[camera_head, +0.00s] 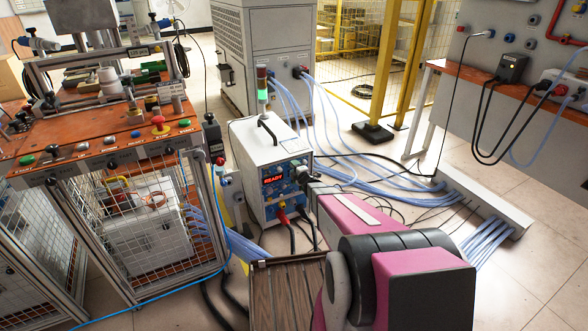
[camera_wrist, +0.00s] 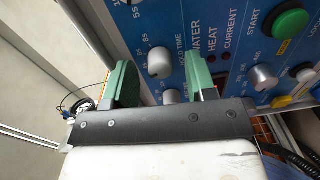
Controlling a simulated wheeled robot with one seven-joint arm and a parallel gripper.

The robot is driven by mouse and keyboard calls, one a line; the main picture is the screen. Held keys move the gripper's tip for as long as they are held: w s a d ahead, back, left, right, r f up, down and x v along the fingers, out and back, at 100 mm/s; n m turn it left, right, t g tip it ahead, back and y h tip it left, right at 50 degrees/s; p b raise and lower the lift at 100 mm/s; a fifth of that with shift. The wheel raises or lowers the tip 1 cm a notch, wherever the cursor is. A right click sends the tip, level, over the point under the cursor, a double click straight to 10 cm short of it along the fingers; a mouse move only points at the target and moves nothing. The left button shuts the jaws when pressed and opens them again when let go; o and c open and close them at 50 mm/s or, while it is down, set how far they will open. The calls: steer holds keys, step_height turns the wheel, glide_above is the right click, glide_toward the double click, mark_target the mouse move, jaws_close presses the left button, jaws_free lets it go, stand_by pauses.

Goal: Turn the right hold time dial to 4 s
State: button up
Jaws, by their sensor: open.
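The induction heater (camera_head: 255,150) is a white box with a blue front panel and a red READY display (camera_head: 273,179) in the head view. In the wrist view, its blue panel (camera_wrist: 225,60) fills the upper right. A silver dial (camera_wrist: 159,63) by the HOLD TIME lettering appears between the two green fingers of my gripper (camera_wrist: 158,70). The gripper is open. I cannot tell whether the fingers touch the dial or exactly where its pointer stands. Another silver knob (camera_wrist: 171,96) shows lower, partly hidden behind the gripper body. In the head view my arm hides the panel's right edge.
A green START button (camera_wrist: 290,23) and another silver dial (camera_wrist: 263,77) sit to the right on the panel. Blue hoses (camera_head: 350,170) and black cables run over the floor behind the heater. A caged workbench (camera_head: 120,145) stands at the left.

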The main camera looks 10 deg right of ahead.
steer(key=v, duration=1)
steer(key=s+d+r+m+g+h, duration=0.3)
steer(key=s+r+m+g+h, duration=0.4)
steer(key=m, duration=0.6)
steer(key=s+a+r+m+g, duration=0.2)
steer(key=s+g, duration=0.1)
steer(key=s, duration=0.3)
steer(key=s+a+r+m+g+y, duration=0.1)
steer(key=s+a+m+g, duration=0.1)
steer(key=s, duration=0.5)
steer(key=s+a+r+m+g, duration=0.2)
steer(key=s+m+g, duration=0.2)
steer(key=s, duration=0.3)
steer(key=shift+s+r+g+y, duration=0.2)
steer(key=shift+r+g+y, duration=0.1)
steer(key=shift+g, duration=0.1)
